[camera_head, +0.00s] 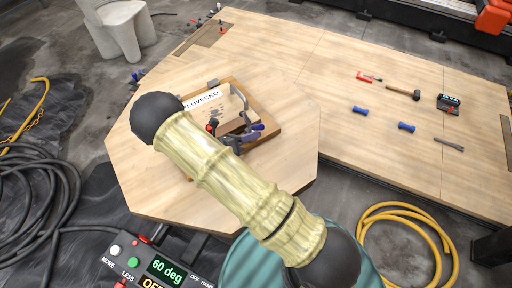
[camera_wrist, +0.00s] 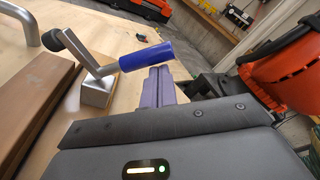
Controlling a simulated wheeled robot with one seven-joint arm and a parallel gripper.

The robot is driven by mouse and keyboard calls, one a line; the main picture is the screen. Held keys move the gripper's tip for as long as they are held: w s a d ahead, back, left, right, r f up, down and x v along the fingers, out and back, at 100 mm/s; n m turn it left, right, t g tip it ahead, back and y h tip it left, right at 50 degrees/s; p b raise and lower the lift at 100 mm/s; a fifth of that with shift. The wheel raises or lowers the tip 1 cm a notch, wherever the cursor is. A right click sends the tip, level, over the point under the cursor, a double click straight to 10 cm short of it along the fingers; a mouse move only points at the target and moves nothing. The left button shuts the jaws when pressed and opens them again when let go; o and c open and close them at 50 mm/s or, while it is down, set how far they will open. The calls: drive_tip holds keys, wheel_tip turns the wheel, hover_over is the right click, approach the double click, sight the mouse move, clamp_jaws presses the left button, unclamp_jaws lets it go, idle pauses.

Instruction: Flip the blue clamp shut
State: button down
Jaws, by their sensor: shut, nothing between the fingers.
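The blue clamp shows large in the wrist view, with its blue handle (camera_wrist: 146,56) pointing right. Its grey metal arm rises to the left from a small metal base (camera_wrist: 97,92), and its black tip (camera_wrist: 52,40) stands up clear of the wooden board. My gripper (camera_wrist: 160,76) has its purple-grey fingers together and empty, just below the blue handle in the picture. Whether they touch the handle I cannot tell. In the head view my arm covers part of this area, and a small blue and dark cluster (camera_head: 247,134) shows at the fixture's right side.
A wooden fixture (camera_head: 270,113) with a lettered label (camera_head: 203,99) stands on the large wooden table (camera_head: 290,60). Blue handles (camera_head: 407,127), a hammer (camera_head: 404,93) and other tools lie to the right. The middle table is clear.

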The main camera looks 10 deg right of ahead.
idle(0.6)
drive_tip(key=s+f+b+v, duration=0.1)
drive_tip(key=b+v, duration=0.1)
drive_tip(key=v, duration=0.8)
drive_tip(key=s+f+b+v, duration=0.1)
drive_tip(key=b+v, duration=0.1)
drive_tip(key=v, duration=0.9)
drive_tip(key=shift+s+d+f, duration=0.2)
drive_tip(key=shift+s+f, duration=0.15)
drive_tip(key=shift+f, duration=0.05)
drive_tip(key=shift+d, duration=0.1)
drive_tip(key=s+d+r+m+y+p, duration=0.1)
drive_tip(key=d+r+m+y, duration=0.4)
drive_tip(key=m, duration=0.5)
drive_tip(key=s+d+r+m+g+y+p, duration=0.1)
drive_tip(key=s+d+r+m+y, duration=0.3)
drive_tip(key=d+m, duration=0.5)
drive_tip(key=s+d+r+m+y+p, duration=0.2)
drive_tip(key=d+r+m+y, duration=0.5)
drive_tip(key=d+m, duration=0.2)
drive_tip(key=shift+s+m+g+p, duration=0.3)
drive_tip(key=shift+s+m+g, duration=0.1)
drive_tip(key=shift+m, duration=0.4)
